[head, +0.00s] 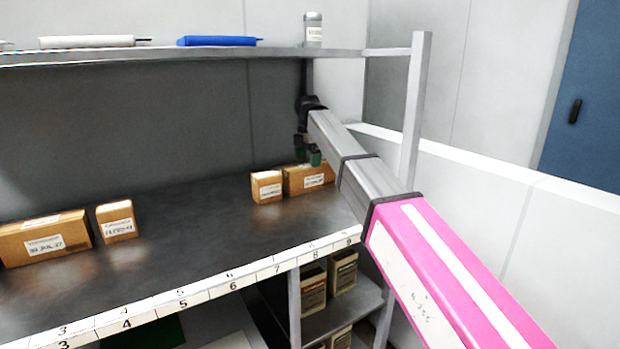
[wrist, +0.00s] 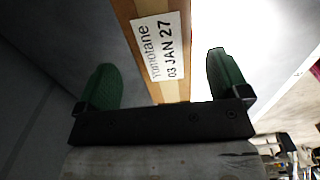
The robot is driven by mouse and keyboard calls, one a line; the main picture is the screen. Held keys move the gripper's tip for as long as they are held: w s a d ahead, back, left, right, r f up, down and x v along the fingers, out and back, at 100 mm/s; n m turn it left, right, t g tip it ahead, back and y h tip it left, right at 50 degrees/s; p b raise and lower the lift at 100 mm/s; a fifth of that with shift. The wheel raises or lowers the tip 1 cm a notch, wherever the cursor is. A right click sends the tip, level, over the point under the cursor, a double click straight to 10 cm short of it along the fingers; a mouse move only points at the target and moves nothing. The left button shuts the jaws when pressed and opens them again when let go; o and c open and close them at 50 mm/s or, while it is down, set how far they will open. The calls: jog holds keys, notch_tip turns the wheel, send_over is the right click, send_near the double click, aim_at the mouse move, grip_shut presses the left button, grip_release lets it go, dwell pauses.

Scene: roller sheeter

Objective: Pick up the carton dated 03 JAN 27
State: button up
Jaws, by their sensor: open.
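The carton dated 03 JAN 27 (wrist: 166,45) is brown with a white label in the wrist view, reading "Yumotane 03 JAN 27". It appears between the two green fingers of my gripper (wrist: 165,72), with a gap on each side. In the head view my gripper (head: 308,156) is at the back right of the shelf, just above a long brown carton (head: 310,179), which appears to be the same one. Its label is too small to read there, and my arm hides part of it. My gripper is open and holds nothing.
A small carton (head: 266,187) stands just left of the long one. Another long carton (head: 45,238) and small carton (head: 115,221) stand at the left. An upper shelf (head: 200,53) overhangs the back, and a post (head: 414,110) rises at the right. The shelf middle is clear.

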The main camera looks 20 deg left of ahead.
aim_at(310, 173)
jog(key=shift+w+d+f, duration=0.1)
jog(key=shift+d+f, duration=0.05)
jog(key=shift+f, duration=1.4)
jog(key=shift+d+f, duration=0.15)
jog(key=shift+f, duration=1.35)
jog(key=c, duration=1.2)
